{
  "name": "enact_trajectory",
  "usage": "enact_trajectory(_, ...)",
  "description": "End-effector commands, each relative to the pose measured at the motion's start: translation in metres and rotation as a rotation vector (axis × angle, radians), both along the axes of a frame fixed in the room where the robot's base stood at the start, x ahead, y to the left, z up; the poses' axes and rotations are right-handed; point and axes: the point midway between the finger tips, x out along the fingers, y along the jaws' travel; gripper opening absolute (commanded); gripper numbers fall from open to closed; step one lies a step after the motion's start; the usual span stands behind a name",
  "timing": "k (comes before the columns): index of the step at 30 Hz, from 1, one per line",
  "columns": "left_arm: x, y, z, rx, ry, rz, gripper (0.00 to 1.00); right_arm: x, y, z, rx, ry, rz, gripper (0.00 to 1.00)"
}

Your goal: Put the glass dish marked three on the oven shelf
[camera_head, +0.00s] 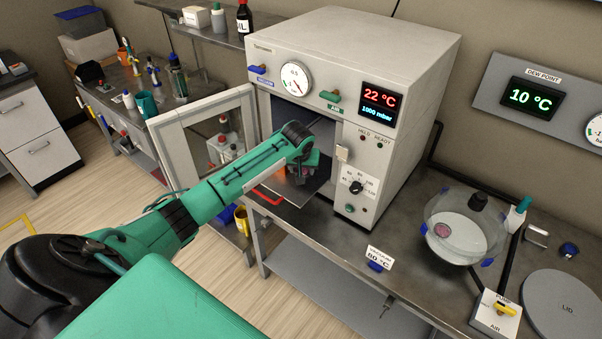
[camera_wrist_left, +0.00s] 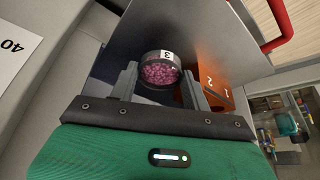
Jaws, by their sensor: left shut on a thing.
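The glass dish marked three (camera_wrist_left: 160,70) is a small round dish with pink grains and a "3" label. My left gripper (camera_wrist_left: 158,82) is shut on it, with one finger on each side. In the head view my left gripper (camera_head: 300,172) reaches into the front of the open vacuum oven (camera_head: 345,60), largely hidden by its own wrist. The oven shelf (camera_head: 312,186) is a metal plate with a red handle (camera_head: 267,195) sticking out of the opening. The plate (camera_wrist_left: 195,35) lies behind the dish in the wrist view; I cannot tell whether they touch. My right gripper is out of view.
An orange block marked 1 and 2 (camera_wrist_left: 217,88) is close beside the gripper finger. The oven door (camera_head: 205,135) stands open to the left. A glass desiccator (camera_head: 465,225) stands on the bench to the right, with a lid plate (camera_head: 565,305) nearby.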

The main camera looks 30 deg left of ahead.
Motion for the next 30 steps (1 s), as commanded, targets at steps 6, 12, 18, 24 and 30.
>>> enact_trajectory(6,-0.001,0.0,-0.029,0.0,0.004,0.001,0.26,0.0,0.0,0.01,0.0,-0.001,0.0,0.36)
enact_trajectory(12,-0.001,0.0,-0.033,0.0,0.001,-0.001,0.26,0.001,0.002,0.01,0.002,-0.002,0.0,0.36)
enact_trajectory(18,-0.001,-0.001,-0.036,0.0,0.002,-0.001,0.26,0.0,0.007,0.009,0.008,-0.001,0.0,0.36)
enact_trajectory(24,-0.001,0.0,-0.036,0.001,0.001,-0.001,0.7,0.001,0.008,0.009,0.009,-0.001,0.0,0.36)
enact_trajectory(30,-0.001,0.0,-0.035,0.001,0.001,-0.001,0.7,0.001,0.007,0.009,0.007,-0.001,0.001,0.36)
